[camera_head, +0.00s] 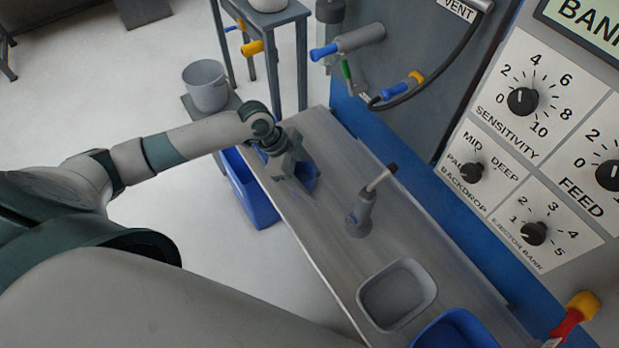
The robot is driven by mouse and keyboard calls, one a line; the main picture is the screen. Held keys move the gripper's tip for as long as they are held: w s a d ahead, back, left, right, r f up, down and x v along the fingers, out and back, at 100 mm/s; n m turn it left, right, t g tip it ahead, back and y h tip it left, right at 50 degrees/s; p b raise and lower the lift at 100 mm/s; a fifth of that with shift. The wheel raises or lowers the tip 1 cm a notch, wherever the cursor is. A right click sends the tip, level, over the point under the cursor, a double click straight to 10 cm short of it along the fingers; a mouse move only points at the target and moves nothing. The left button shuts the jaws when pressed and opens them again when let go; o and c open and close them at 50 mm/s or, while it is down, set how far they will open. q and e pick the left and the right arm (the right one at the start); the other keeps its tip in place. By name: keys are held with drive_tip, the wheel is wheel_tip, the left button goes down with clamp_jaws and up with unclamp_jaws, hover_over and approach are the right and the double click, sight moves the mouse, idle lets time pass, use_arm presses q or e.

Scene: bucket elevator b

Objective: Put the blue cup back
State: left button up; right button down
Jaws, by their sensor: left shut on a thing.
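My left gripper (292,172) reaches in from the left, over the far end of the grey bench (325,222). My right gripper is out of view.
A grey nozzle stand (361,212) rises mid-bench, with a grey tray (396,293) and a blue container (455,331) nearer. A blue bin (247,190) stands below the bench's left edge. A grey bucket (207,86) is behind. The knob panel (540,140) bounds the right.

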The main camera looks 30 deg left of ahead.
use_arm(q)
drive_tip(key=shift+f, duration=0.15)
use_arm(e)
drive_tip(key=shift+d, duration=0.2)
use_arm(q)
drive_tip(key=shift+f, duration=0.15)
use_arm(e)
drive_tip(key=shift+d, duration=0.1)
use_arm(q)
drive_tip(key=o, duration=1.2)
drive_tip(key=shift+c, duration=0.2)
drive_tip(key=b+v, duration=0.3)
drive_tip(key=v, duration=0.9)
drive_tip(key=shift+r, duration=0.2)
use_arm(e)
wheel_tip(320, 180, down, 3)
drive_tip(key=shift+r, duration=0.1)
